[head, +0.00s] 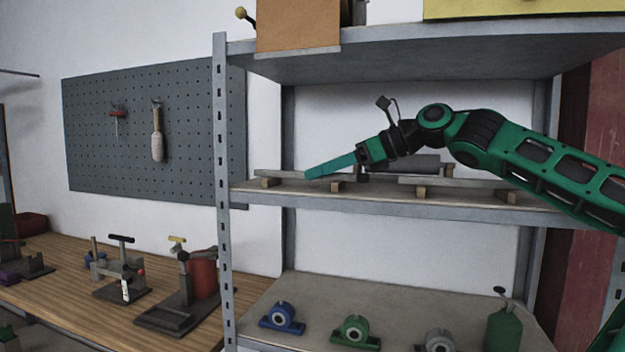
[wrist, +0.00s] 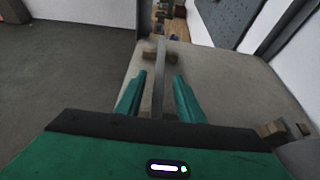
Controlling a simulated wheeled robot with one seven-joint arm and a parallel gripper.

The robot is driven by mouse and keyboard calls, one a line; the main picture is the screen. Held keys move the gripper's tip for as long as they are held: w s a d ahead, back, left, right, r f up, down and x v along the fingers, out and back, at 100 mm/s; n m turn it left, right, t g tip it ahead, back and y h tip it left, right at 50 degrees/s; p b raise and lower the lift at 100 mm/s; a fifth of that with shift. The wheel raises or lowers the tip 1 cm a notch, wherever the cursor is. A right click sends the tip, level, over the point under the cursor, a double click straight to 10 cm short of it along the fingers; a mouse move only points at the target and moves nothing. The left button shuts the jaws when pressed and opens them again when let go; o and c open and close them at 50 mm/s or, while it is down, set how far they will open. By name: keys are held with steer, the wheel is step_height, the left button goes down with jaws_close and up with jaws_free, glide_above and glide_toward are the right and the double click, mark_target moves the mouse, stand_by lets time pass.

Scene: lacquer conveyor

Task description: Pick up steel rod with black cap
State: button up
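A grey steel rod (head: 280,174) lies on wooden blocks on the middle shelf. In the wrist view this rod (wrist: 161,82) runs lengthwise between my fingers. My gripper (head: 312,172) is at the rod's right part in the head view. In the wrist view my gripper (wrist: 158,75) is open, one finger on each side of the rod, with gaps to both. A second flat grey bar (head: 455,182) lies on blocks further right, and a thicker dark grey bar (head: 408,163) lies behind my wrist. I cannot make out a black cap on any of them.
The middle shelf (head: 390,206) sits under an upper shelf (head: 400,58), with a steel post (head: 222,150) at left. Wooden blocks (head: 336,187) support the bars. Below stand blue (head: 283,316) and green (head: 355,331) bearing blocks. A workbench (head: 60,275) is at left.

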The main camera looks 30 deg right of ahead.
jaws_close()
steer(key=shift+r, duration=0.15)
